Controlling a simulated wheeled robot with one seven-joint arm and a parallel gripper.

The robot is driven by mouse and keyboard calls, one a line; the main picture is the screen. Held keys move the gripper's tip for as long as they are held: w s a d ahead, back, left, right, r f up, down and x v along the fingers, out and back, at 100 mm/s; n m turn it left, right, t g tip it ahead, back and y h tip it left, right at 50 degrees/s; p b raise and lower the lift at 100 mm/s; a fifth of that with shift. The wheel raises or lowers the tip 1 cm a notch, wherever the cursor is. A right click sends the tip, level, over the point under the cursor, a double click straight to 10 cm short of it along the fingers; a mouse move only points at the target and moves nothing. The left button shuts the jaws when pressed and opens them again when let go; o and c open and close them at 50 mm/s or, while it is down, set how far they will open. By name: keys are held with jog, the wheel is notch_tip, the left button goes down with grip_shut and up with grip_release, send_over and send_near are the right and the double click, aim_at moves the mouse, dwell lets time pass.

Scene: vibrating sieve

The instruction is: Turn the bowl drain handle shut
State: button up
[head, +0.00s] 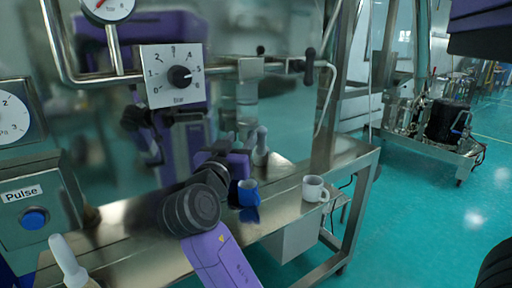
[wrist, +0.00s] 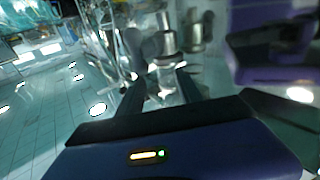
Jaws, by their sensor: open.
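My gripper shows in the wrist view (wrist: 165,82) with its two dark fingers apart and nothing held between them. Beyond the fingertips is a pale metal fitting (wrist: 164,45) with a short crosspiece, apart from the fingers; I cannot tell for sure whether it is the drain handle. In the head view the purple end of my arm (head: 238,163) is over the bench, and its fingers are hidden. Just beyond it stands a pale grey lever-like piece (head: 261,142), which may be the drain handle. A black-gripped valve (head: 309,70) sits on the pipe above.
A bar dial panel (head: 173,76) and a Pulse button box (head: 38,205) stand left.

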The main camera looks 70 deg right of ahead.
aim_at(260, 141)
jog(key=d, duration=0.2)
jog(key=s+d+f+m+g+p, duration=0.1)
jog(key=d, duration=0.2)
jog(key=s+d+f+m+g+p, duration=0.1)
jog(key=d, duration=0.1)
jog(key=shift+s+d+f+y, duration=0.15)
jog(key=shift+d+y, duration=0.25)
grip_shut()
